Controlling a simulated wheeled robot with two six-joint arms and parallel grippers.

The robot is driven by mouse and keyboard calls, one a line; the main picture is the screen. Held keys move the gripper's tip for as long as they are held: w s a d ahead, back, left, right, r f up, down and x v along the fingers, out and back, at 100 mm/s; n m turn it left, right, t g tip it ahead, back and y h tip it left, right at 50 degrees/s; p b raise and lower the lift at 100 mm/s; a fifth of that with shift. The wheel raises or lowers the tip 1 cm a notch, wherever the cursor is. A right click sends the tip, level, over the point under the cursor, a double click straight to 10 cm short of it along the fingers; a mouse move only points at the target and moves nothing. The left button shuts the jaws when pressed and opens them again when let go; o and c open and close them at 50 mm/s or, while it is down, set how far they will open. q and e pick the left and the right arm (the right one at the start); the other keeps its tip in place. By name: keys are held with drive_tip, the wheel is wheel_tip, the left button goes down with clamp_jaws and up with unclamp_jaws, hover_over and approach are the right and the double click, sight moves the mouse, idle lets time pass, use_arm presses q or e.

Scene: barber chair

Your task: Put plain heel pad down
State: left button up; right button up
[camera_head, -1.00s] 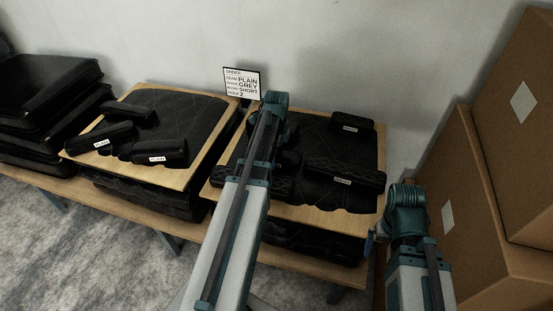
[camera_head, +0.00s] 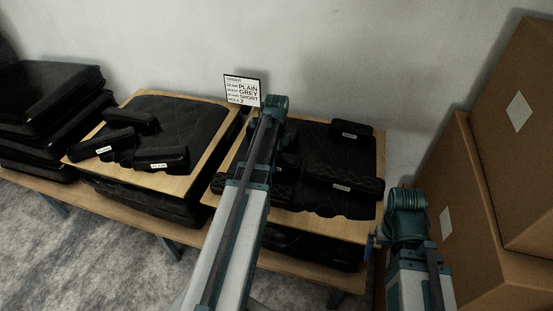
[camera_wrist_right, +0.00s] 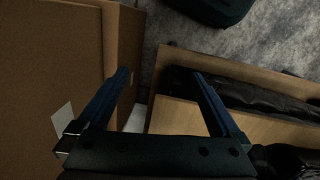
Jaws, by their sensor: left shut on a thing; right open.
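My left gripper (camera_head: 286,143) is over the right board and is mostly hidden behind its own arm. It is shut on a dark pad (camera_head: 288,162), which blends with the dark pads below. I cannot tell whether the held pad touches them. On the right stack lie a long dark pad with a white label (camera_head: 345,185), a smaller labelled pad (camera_head: 350,131) behind it, and a quilted pad (camera_head: 229,184) left of my arm. Their label words are too small to read. My right gripper (camera_wrist_right: 160,75) is open and empty, beside the cardboard boxes.
A sign (camera_head: 242,90) reads PLAIN, GREY, SHORT, 2. The left board (camera_head: 200,165) carries several dark pads, two with visible labels. Black cushions (camera_head: 50,90) are stacked at far left. Cardboard boxes (camera_head: 480,190) crowd the right side. The right board's front edge (camera_head: 330,226) is bare.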

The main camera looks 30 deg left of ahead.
use_arm(q)
wheel_tip(320, 180, up, 8)
drive_tip(key=p, duration=0.7)
drive_tip(key=shift+r+p, duration=0.25)
drive_tip(key=shift+p, duration=0.05)
drive_tip(key=shift+f, duration=0.1)
